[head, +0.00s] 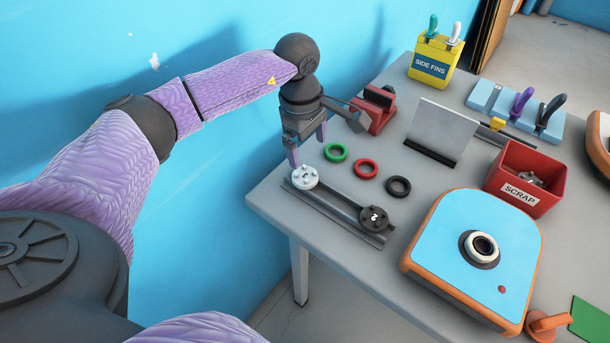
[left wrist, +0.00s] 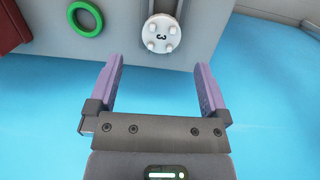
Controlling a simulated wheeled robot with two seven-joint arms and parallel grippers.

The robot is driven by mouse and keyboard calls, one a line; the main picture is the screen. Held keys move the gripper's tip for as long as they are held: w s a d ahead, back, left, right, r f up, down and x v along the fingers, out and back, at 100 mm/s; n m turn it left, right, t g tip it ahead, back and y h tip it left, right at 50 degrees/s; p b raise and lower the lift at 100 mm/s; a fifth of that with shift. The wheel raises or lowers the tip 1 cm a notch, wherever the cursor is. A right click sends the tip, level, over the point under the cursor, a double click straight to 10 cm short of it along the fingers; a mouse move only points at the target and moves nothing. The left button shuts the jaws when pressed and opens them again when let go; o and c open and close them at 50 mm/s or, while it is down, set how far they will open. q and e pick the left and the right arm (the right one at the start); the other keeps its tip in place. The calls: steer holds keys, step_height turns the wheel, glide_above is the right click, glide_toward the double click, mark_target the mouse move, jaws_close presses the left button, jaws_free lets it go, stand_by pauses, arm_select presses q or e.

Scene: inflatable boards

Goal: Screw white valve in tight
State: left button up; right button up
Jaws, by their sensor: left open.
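The white valve (head: 304,177) sits at the left end of a grey rail-like holder (head: 330,206) near the table's left corner. It also shows in the left wrist view (left wrist: 161,33), with several pegs and a dark mark on its face. My left gripper (head: 308,148) is open and empty, just above and behind the white valve. In the left wrist view the valve lies ahead of the gap between the fingers (left wrist: 158,80), apart from both. A blue board (head: 470,250) with orange sides lies at the right front, with a round valve opening (head: 482,248) in its top. My right gripper is not in view.
A black valve (head: 374,218) sits at the rail's other end. Green (head: 336,152), red (head: 366,169) and black (head: 398,186) rings lie nearby. A red clamp-like block (head: 378,108), upright grey plate (head: 440,131) and red scrap bin (head: 524,180) stand farther back. A blue wall borders the table's left.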

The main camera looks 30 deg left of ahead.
mark_target(300, 172)
arm_select(q)
steer(key=shift+s+a+r+y, duration=0.15)
steer(key=shift+a+y, duration=0.15)
steer(key=shift+a, duration=0.2)
steer(key=shift+w+a+r+y, duration=0.15)
steer(key=shift+a+y, duration=0.15)
steer(key=shift+a, duration=0.2)
steer(key=shift+s+a+f, duration=0.15)
steer(key=shift+a+f, duration=0.05)
steer(key=shift+f, duration=0.15)
steer(key=f+b, duration=0.1)
steer(key=f, duration=0.2)
steer(key=f+b, duration=0.1)
steer(key=f, duration=0.2)
steer(key=f+b, duration=0.1)
steer(key=f, duration=0.2)
steer(key=shift+w+d, duration=0.25)
steer(key=shift+d, duration=0.05)
steer(key=shift+f, duration=0.1)
steer(key=shift+c, duration=0.7)
steer(key=c, duration=1)
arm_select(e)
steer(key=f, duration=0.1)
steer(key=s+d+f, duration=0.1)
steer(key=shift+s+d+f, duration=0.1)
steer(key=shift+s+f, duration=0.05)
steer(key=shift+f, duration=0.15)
